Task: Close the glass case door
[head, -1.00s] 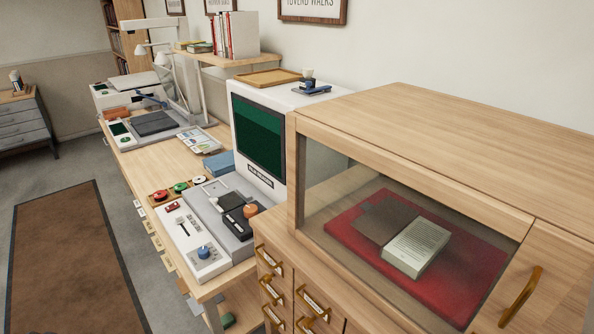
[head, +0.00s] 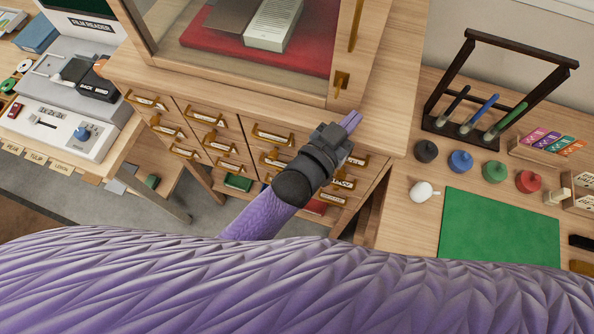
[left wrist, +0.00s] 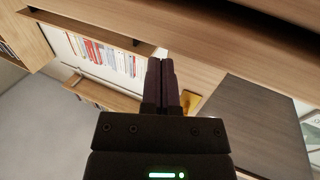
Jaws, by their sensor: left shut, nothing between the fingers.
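The glass case (head: 395,70) is a wooden cabinet at the top of the head view. Its door (head: 240,80) has a wooden frame around a glass pane, with a brass handle (head: 357,25) and a small brass latch (head: 341,82) at its right side. I see no clear gap at the door's edge, but the top is cut off. My left gripper (head: 351,121) is shut and empty, in front of the case near its lower right corner, just below the latch. In the left wrist view its fingers (left wrist: 161,78) are together, with a brass piece (left wrist: 190,102) beside them. My right gripper is not in view.
Drawers with brass pulls (head: 272,136) are below. A desk at the right holds a pen rack (head: 465,128), ink pots and a green mat (head: 500,225). A film reader (head: 60,125) is at the left.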

